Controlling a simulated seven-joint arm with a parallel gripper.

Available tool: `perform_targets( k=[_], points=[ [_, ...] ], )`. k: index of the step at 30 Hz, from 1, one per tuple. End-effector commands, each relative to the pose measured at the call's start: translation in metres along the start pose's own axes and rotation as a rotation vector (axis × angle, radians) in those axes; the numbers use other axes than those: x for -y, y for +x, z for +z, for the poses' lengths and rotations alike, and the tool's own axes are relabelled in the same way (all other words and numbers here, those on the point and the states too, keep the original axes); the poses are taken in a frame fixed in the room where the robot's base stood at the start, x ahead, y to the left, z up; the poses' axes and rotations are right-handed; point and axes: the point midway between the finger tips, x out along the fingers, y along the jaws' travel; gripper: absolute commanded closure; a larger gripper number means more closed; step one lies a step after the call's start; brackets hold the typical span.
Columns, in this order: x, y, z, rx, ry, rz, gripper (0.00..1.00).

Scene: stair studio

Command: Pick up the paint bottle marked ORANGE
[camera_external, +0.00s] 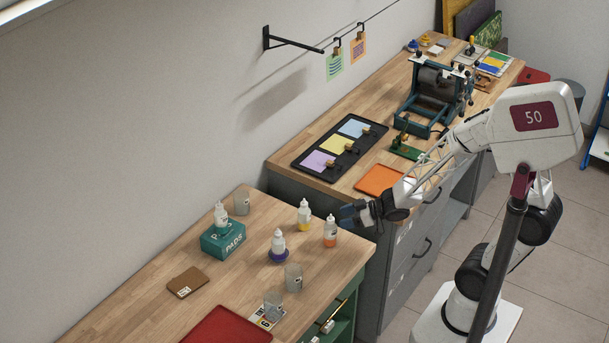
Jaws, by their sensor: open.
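The paint bottle with orange contents (330,232) stands upright on the near wooden worktop, close to its right edge. Its lettering is too small to read. A bottle with yellow contents (304,215) stands a little behind and left of it. My gripper (347,214) is open and empty, a little above and right of the orange bottle in the picture. It appears apart from the bottle.
The higher bench behind holds a black tray (311,175), an orange sheet (383,180) and a teal press (434,97).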

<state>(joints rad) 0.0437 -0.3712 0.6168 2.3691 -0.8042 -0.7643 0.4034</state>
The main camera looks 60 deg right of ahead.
Motion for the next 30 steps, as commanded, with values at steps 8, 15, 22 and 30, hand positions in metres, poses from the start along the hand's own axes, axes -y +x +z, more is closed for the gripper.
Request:
perform_targets(
  k=[8,15,22,30],
  points=[
    [0.000,0.004,0.000,0.000,0.000,0.001,0.40],
    [0.000,0.007,-0.001,0.000,-0.001,0.000,0.40],
    [-0.002,0.028,-0.004,0.000,0.000,-0.001,0.40],
    [-0.002,0.052,-0.005,0.001,0.000,-0.001,0.40]
  ],
)
